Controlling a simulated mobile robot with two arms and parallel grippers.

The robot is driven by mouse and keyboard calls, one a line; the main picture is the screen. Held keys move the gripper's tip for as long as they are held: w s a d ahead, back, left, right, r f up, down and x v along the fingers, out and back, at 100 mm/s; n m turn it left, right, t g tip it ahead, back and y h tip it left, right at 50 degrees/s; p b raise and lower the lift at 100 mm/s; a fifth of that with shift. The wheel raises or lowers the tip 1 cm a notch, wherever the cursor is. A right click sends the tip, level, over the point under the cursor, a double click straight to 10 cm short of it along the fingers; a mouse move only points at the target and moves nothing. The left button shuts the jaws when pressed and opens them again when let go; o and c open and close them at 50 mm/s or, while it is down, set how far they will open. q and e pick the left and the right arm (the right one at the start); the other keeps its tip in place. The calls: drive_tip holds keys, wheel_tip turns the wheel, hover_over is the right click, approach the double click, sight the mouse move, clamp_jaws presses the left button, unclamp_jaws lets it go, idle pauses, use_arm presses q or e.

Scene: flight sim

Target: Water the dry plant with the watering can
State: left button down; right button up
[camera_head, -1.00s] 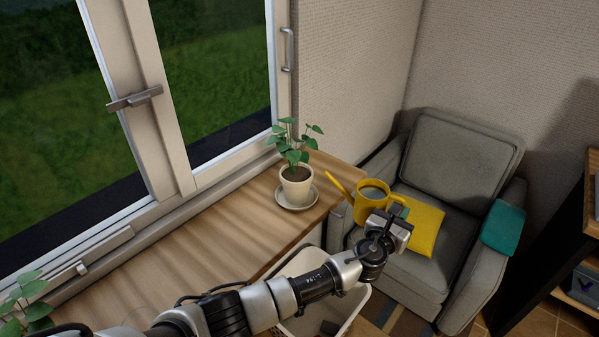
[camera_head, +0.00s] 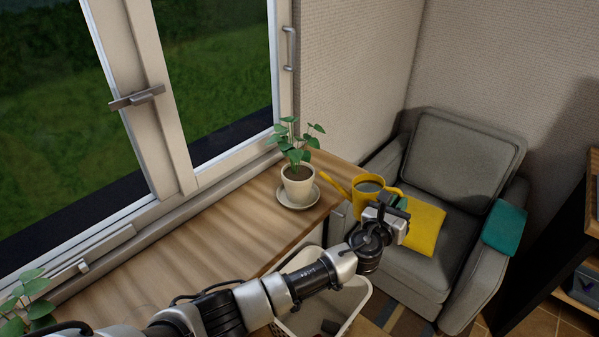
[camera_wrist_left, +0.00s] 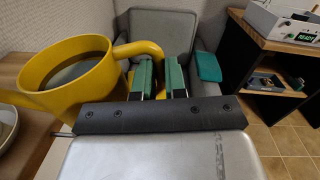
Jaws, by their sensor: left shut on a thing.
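My left gripper (camera_head: 392,207) is shut on the handle of the yellow watering can (camera_head: 367,188). In the left wrist view the gripper's green-padded fingers (camera_wrist_left: 160,78) close around the handle, and the can (camera_wrist_left: 75,85) shows dark liquid inside. The can is held in the air beside the right end of the wooden counter, roughly upright, its spout pointing left towards a potted plant. This plant (camera_head: 297,158) has green leaves and dark soil in a cream pot (camera_head: 297,186) on a saucer (camera_head: 312,199). The spout tip is close to the pot, apart from it. My right gripper is not in view.
A second plant (camera_head: 28,300) is partly visible at the lower left. A white bin (camera_head: 362,303) stands below the counter (camera_head: 190,232). A grey armchair (camera_head: 465,150) with a yellow cushion (camera_head: 427,228) is behind the can. The window is at the left.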

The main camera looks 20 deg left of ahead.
sight(394, 189)
use_arm(q)
drive_tip(key=shift+w+r, duration=0.1)
drive_tip(key=shift+r, duration=0.1)
drive_tip(key=shift+a+r, duration=0.1)
drive_tip(key=shift+r, duration=0.2)
drive_tip(key=shift+a+r+n, duration=0.1)
drive_tip(key=shift+r+n, duration=0.1)
drive_tip(key=shift+n, duration=0.1)
drive_tip(key=shift+a+r+p, duration=0.25)
drive_tip(key=shift+r+p, duration=0.25)
drive_tip(key=shift+a+r+n, duration=0.1)
drive_tip(key=shift+r+n, duration=0.2)
drive_tip(key=shift+r, duration=0.1)
drive_tip(key=shift+a+r+n+p, duration=0.25)
drive_tip(key=shift+r+n+p, duration=0.05)
drive_tip(key=shift+r+p, duration=0.25)
drive_tip(key=shift+w+a+r, duration=0.1)
drive_tip(key=shift+r, duration=0.15)
idle(0.5)
drive_tip(key=shift+a+r+n+t+p, duration=0.25)
drive_tip(key=shift+r+n+t+p, duration=0.05)
drive_tip(key=shift+r, duration=0.25)
idle(1.4)
